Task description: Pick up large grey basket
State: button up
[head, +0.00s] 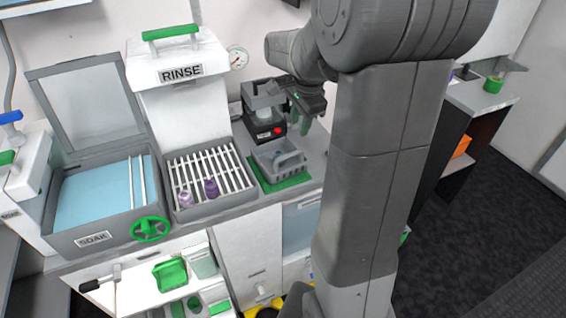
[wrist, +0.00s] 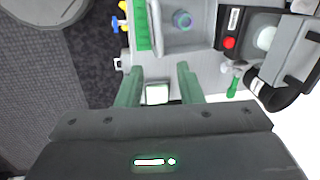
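The grey basket (head: 268,163) sits on a green mat (head: 290,183) on the counter, right of the slatted rinse rack. In the wrist view the basket (wrist: 185,48) is at the top, cut off by the frame edge, with a small round purple and teal thing (wrist: 183,20) inside it. My gripper (head: 303,118) is above the counter, behind and a little right of the basket in the head view. In the wrist view its two green fingers (wrist: 158,75) are apart, with nothing held between them. The fingers do not visibly touch the basket.
A black device with a red button (head: 278,130) stands behind the basket. The rinse rack (head: 222,188) holds two small purple bottles. The soak basin (head: 85,200) with its raised lid is at the left. A green-handled tool (wrist: 235,82) lies right of my fingers.

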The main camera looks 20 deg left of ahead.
aim_at(294, 153)
jog(key=shift+w+a+f+p, duration=0.2)
jog(key=shift+w+a+f, duration=0.1)
jog(key=shift+f, duration=1.9)
jog(key=shift+w+a+f+p, duration=0.25)
jog(key=shift+a+f, duration=0.1)
jog(key=shift+f, duration=1.9)
jog(key=shift+w+a+f+p, duration=0.2)
jog(key=shift+w+a+f, duration=0.1)
jog(key=shift+f, duration=1.9)
grip_shut()
